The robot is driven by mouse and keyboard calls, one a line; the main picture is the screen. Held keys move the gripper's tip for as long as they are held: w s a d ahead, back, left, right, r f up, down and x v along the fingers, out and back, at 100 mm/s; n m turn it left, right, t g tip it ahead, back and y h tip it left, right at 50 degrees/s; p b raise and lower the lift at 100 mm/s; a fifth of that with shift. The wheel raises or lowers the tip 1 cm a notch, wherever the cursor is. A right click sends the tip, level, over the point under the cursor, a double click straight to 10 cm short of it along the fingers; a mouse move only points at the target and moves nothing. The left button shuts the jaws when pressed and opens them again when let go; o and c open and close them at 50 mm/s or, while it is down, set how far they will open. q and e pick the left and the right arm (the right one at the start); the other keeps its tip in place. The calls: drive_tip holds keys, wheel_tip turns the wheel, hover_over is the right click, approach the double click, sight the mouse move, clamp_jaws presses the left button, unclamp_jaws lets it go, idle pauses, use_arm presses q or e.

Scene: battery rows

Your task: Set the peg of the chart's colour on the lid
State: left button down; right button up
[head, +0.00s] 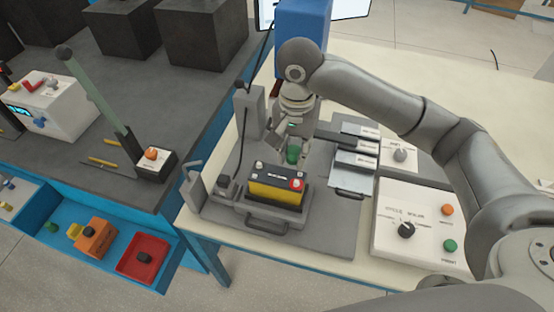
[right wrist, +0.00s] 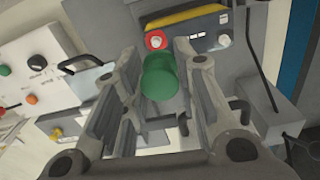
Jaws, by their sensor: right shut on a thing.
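A green peg (head: 292,155) is in my right gripper (head: 293,143), just behind the battery in the head view. In the right wrist view the green peg (right wrist: 160,77) sits between the two fingers (right wrist: 160,85), which are shut on it. The yellow and black battery (head: 275,187) sits in a grey holder, with a red terminal at its right end. Its dark top (head: 277,174) is clear in the middle. The battery (right wrist: 187,20) also shows beyond the peg in the right wrist view. I cannot make out a colour chart. My left gripper is not in view.
A control box (head: 425,225) with a black dial and orange and green buttons stands right of the battery. Grey plates (head: 355,160) lie behind it. An upright grey post (head: 250,110) stands left of my right gripper. A blue tray (head: 125,282) holds coloured parts at lower left.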

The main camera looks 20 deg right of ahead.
drive_tip(key=w+f, duration=0.1)
drive_tip(key=f, duration=0.1)
drive_tip(key=w+a+f, duration=0.1)
drive_tip(key=w+f, duration=0.1)
drive_tip(key=w+a+f+p, duration=0.1)
drive_tip(key=f, duration=0.1)
drive_tip(key=shift+w+a, duration=0.15)
drive_tip(key=shift+w, duration=0.15)
wheel_tip(320, 180, down, 3)
drive_tip(key=shift+r+p, duration=0.1)
drive_tip(key=shift+p, duration=0.7)
drive_tip(key=shift+f, duration=0.2)
drive_tip(key=shift+c, duration=0.6)
drive_tip(key=shift+f, duration=0.15)
drive_tip(key=shift+f, duration=0.45)
drive_tip(key=o, duration=1)
